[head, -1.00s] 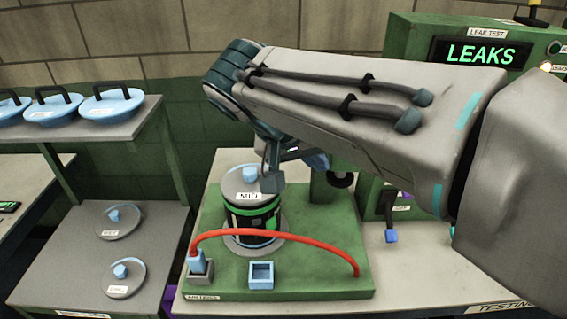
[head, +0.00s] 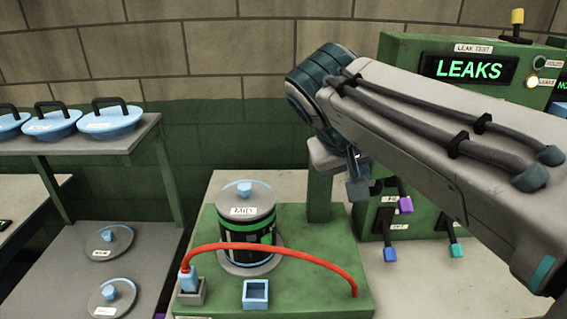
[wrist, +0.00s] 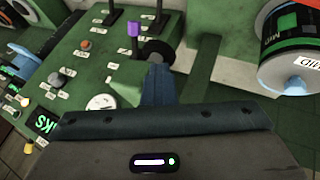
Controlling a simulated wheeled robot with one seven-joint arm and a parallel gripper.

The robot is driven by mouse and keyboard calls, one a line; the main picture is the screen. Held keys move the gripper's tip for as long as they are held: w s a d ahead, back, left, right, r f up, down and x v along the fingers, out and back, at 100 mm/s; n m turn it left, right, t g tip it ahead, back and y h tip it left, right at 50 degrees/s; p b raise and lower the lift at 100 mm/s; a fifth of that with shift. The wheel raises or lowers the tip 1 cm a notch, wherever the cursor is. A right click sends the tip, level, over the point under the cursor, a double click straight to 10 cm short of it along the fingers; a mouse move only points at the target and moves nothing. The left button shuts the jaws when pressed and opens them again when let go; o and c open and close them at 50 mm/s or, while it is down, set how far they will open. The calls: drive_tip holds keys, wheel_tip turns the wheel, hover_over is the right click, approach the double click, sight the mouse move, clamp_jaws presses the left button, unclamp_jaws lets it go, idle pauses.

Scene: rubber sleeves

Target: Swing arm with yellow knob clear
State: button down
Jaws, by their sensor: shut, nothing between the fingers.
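A yellow knob (head: 517,18) stands on a dark stem on top of the green leak test cabinet (head: 400,60), at the upper right of the head view. Levers with a purple knob (head: 405,204), a blue knob (head: 390,254) and a green knob (head: 456,250) are on the cabinet's front. The purple knob also shows in the wrist view (wrist: 134,29). My gripper (head: 358,188) is shut and empty, left of the purple knob and well below the yellow one. Its closed fingers show in the wrist view (wrist: 157,84). My forearm hides part of the cabinet front.
A lidded canister (head: 247,220) stands on a green base (head: 215,303), with a red hose (head: 270,248) arching in front. A blue square socket (head: 256,293) is beside it. Blue lids (head: 110,120) rest on a shelf at left. The screen (head: 468,68) reads LEAKS.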

drive_tip(key=shift+d, duration=0.2)
drive_tip(key=s+a+r+b, duration=0.1)
drive_tip(key=s+a+r, duration=0.4)
drive_tip(key=a+r, duration=0.3)
drive_tip(key=s+d+f+y, duration=0.1)
drive_tip(key=d+f, duration=0.2)
drive_tip(key=f, duration=0.6)
drive_tip(key=s+d+f+g+y, duration=0.1)
drive_tip(key=s+d+f+y, duration=0.1)
drive_tip(key=f, duration=0.7)
drive_tip(key=s+d+f+g+y, duration=0.1)
drive_tip(key=d+f, duration=0.3)
drive_tip(key=f, duration=0.6)
drive_tip(key=shift+s+y, duration=0.5)
drive_tip(key=shift+s, duration=0.2)
